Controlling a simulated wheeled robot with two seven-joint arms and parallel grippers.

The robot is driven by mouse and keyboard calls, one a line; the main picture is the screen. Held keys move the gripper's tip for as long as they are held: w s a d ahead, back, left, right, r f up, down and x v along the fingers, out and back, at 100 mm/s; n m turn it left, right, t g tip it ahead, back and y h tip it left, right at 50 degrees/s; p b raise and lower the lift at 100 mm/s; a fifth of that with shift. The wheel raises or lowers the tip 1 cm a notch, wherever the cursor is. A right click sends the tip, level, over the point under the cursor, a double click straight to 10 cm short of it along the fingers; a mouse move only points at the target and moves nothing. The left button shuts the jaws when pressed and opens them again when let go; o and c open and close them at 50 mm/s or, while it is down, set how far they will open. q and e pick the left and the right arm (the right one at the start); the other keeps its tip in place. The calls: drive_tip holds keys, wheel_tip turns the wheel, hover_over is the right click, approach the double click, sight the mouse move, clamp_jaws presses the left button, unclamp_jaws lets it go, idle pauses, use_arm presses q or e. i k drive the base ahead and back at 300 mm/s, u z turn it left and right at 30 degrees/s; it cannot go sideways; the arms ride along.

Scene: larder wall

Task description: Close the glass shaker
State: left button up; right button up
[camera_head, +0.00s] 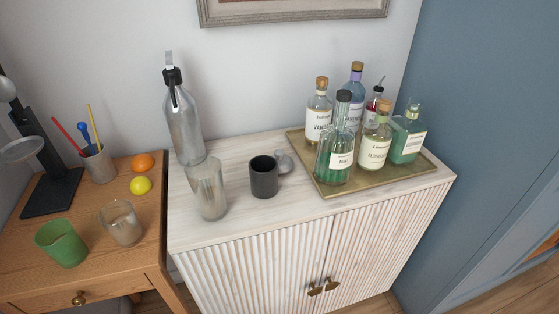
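A tall clear glass (208,190), which looks like the glass shaker, stands upright near the front left of the whitewashed cabinet top. Its top looks open and I see no lid on it. A dark grey cup (263,180) stands to its right, apart from it. A lighter grey rounded piece (284,162) shows at the cup's right; I cannot tell whether it is a handle or a separate part. Neither of my grippers is in view.
A tall clear bottle (184,130) with a black top stands behind the glass. Several bottles stand on a brass tray (328,190) at right. The wooden table (95,277) at left holds a green cup (62,244), a short glass (121,224), fruit and a black stand (52,193).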

sight(204, 174)
drive_tip(key=u, duration=0.35)
drive_tip(key=k, duration=0.45)
drive_tip(key=u, duration=1.05)
drive_tip(key=k, duration=0.95)
drive_tip(key=u, duration=0.85)
drive_tip(key=i, duration=0.65)
drive_tip(key=z, duration=0.75)
drive_tip(key=i, duration=1)
drive_tip(key=z, duration=1.1)
